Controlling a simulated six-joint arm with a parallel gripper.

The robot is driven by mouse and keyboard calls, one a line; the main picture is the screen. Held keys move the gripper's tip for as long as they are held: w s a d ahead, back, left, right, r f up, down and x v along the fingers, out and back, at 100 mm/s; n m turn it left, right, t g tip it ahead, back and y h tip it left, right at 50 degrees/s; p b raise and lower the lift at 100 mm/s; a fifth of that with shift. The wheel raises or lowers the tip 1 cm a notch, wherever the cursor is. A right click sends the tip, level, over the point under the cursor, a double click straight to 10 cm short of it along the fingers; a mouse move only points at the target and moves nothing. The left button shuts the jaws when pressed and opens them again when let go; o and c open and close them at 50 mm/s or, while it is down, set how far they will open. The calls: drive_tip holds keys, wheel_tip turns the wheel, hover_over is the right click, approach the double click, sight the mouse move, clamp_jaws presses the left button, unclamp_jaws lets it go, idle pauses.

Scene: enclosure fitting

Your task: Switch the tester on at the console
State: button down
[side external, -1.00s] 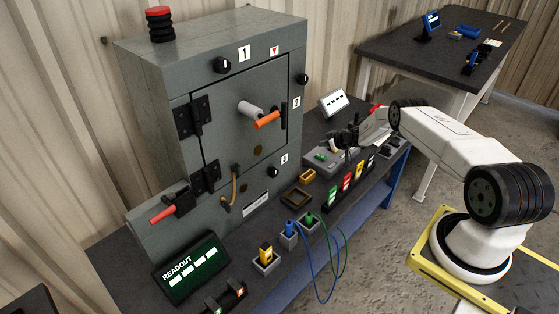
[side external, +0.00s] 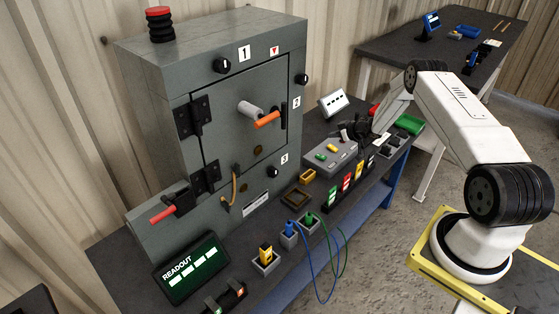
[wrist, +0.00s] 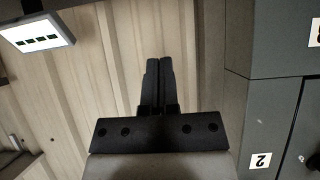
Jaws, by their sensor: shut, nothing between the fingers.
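The console (side external: 322,166) is a grey box on the bench, right of the large cabinet. Its top carries small green and yellow controls (side external: 331,147); their exact positions are too small to tell. My gripper (side external: 345,132) is just beyond the console's far right end, seemingly above the bench. In the wrist view my gripper (wrist: 158,62) has its black fingers together and empty, with the ribbed wall behind. A white panel with dark dashes (side external: 333,103) stands behind the console. It also shows in the wrist view (wrist: 38,35). The console is not visible there.
The grey cabinet (side external: 150,95) with an orange-handled door stands left. A lit green readout (side external: 190,268) is at the front. Coloured blocks (side external: 346,182) line the bench edge, with blue and green cables (side external: 326,280) hanging nearby. A green tray (side external: 409,124) lies at the bench's far end.

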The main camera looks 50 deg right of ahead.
drive_tip(key=shift+s+r, duration=0.3)
drive_tip(key=shift+r, duration=0.1)
drive_tip(key=a+r+g+h, duration=0.2)
drive_tip(key=a+r+g, duration=0.1)
drive_tip(key=a+r, duration=1.4)
drive_tip(key=s+a+r+g+y, duration=0.1)
drive_tip(key=s+a+r+g, duration=0.1)
drive_tip(key=s+a, duration=0.8)
drive_tip(key=s+a+r+g+y, duration=0.1)
drive_tip(key=s+a+r+g, duration=0.1)
drive_tip(key=s+a, duration=0.7)
drive_tip(key=s+g, duration=0.1)
drive_tip(key=s, duration=0.3)
drive_tip(key=shift+a+g, duration=0.3)
drive_tip(key=shift+a, duration=0.1)
